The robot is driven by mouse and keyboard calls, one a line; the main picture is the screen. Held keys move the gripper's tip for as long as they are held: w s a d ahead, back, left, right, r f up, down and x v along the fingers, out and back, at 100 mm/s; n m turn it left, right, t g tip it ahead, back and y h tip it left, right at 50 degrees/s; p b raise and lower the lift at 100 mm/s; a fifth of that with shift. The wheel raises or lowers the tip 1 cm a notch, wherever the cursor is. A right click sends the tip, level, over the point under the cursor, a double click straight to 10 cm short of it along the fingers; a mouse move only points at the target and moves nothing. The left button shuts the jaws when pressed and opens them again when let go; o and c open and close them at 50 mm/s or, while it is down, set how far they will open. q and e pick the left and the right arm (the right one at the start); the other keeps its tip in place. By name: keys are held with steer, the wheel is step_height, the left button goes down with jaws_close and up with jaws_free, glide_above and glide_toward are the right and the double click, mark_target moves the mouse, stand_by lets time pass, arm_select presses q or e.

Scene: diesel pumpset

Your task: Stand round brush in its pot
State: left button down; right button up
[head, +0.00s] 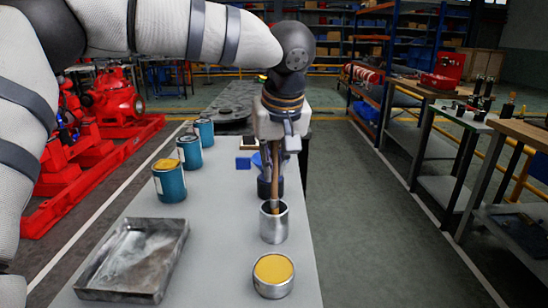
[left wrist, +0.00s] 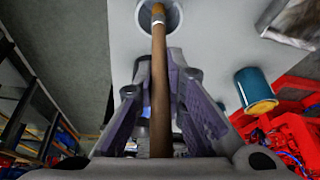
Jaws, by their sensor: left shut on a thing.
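The round brush has a long wooden handle (head: 276,175) and hangs nearly upright, its lower end at the mouth of a steel pot (head: 273,226). In the left wrist view, the brush handle (left wrist: 159,85) runs from between the fingers to a pale ferrule in front of the pot's opening (left wrist: 174,14). I cannot tell how deep the brush tip sits. My left gripper (head: 276,153) points down above the pot and is shut on the handle; its fingers flank the handle in the left wrist view (left wrist: 160,88). My right gripper is not in view.
A tin with a yellow top (head: 273,272) is in front. A metal tray (head: 135,258) and several blue tins (head: 169,183) are on the left. The bench (head: 215,235) is clear between them.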

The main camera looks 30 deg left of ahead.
arm_select(q)
steer(key=shift+f, duration=0.25)
stand_by(0.4)
steer(key=shift+f, duration=0.6)
steer(key=c, duration=1.2)
jaws_free()
steer(key=shift+r, duration=0.1)
steer(key=shift+r, duration=3.45)
